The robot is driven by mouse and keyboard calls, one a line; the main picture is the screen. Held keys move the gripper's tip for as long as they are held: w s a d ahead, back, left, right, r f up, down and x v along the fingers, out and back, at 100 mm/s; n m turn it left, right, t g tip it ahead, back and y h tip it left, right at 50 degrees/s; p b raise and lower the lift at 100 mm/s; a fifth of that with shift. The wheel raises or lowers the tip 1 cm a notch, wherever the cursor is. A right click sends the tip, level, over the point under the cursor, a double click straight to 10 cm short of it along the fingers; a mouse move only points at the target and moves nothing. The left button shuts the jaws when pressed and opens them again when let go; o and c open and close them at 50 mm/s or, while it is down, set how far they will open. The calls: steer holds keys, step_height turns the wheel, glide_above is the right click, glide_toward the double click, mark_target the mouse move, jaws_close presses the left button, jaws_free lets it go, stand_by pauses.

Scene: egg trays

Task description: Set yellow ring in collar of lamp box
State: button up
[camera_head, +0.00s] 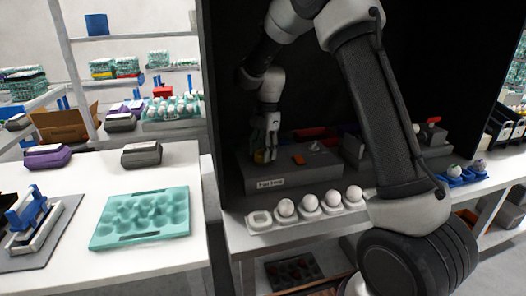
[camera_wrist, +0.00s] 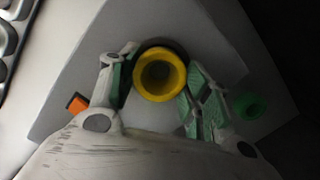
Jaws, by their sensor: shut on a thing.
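The yellow ring (camera_wrist: 160,92) is between the green-padded fingers of my gripper (camera_wrist: 158,86) in the wrist view, and the gripper is shut on it. A dark round rim, which looks like the collar (camera_wrist: 160,44), shows just behind the ring's upper edge. I cannot tell whether the ring is inside it or above it. In the head view, my gripper (camera_head: 268,146) points down at the left part of the grey lamp box (camera_head: 290,178), with a bit of yellow (camera_head: 260,156) at its fingertips.
An orange piece (camera_head: 298,159) sits on the box right of my gripper. A green round piece (camera_wrist: 250,107) lies to one side in the wrist view. A tray of white eggs (camera_head: 262,226) stands in front of the box. A teal egg tray (camera_head: 183,205) lies on the left table.

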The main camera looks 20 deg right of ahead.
steer(key=shift+f, duration=0.15)
steer(key=o, duration=1)
steer(key=r, duration=0.4)
steer(key=d+r, duration=0.1)
steer(key=r, duration=0.7)
steer(key=shift+w+d+r, duration=0.15)
steer(key=shift+w+d, duration=0.05)
steer(key=shift+w, duration=0.15)
